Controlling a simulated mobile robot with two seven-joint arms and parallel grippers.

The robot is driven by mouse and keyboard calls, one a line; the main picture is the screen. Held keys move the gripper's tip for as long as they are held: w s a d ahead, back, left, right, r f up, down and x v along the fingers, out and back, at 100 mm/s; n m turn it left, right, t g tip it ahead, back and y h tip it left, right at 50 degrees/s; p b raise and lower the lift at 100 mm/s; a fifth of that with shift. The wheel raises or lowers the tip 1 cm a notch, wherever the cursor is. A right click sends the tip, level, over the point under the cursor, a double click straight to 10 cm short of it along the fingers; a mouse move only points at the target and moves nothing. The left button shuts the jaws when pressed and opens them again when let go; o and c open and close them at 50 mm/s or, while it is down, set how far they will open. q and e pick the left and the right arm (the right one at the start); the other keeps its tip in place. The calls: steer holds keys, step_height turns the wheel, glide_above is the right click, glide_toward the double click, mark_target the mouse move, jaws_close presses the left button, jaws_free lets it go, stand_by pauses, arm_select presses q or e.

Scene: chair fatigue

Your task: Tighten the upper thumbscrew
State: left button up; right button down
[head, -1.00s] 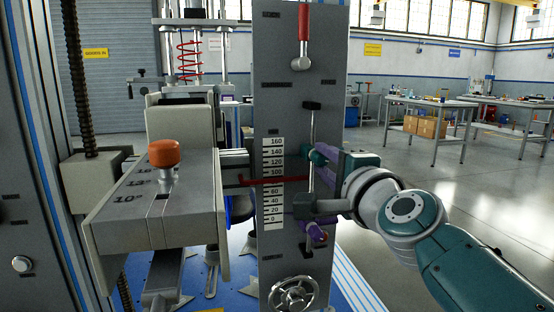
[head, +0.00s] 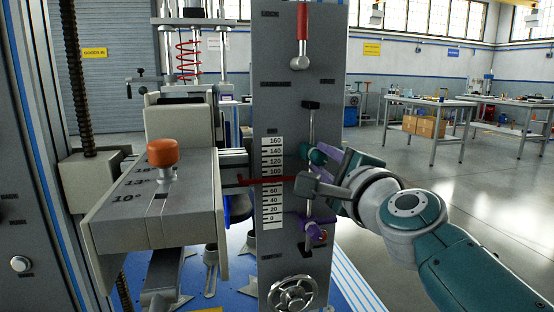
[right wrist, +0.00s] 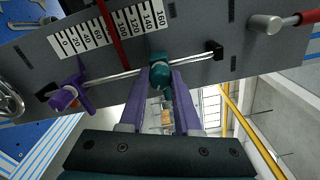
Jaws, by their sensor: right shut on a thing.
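The upper thumbscrew is teal (head: 318,155) and sits on a thin vertical rod on the front of the grey column. In the right wrist view the teal thumbscrew (right wrist: 160,76) lies between the tips of my two purple fingers. My right gripper (head: 325,160) is shut on it, coming from the right; its fingers partly hide the thumbscrew in the head view. The lower stop (head: 316,234) is purple and sits further down the same rod, apart from the gripper. It also shows in the right wrist view (right wrist: 68,99). My left gripper is not in view.
A printed scale (head: 271,180) with a red pointer (head: 262,181) is beside the rod. A red-handled lever (head: 303,35) is above, and a handwheel (head: 293,295) below. An orange knob (head: 163,153) tops the grey block at left.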

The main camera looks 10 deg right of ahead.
steer(key=c, duration=0.6)
jaws_free()
steer(key=shift+s, duration=0.1)
steer(key=shift+s+p, duration=0.3)
steer(key=shift+s, duration=0.05)
steer(key=s+p, duration=0.2)
steer(key=s, duration=0.7)
steer(key=shift+d, duration=0.15)
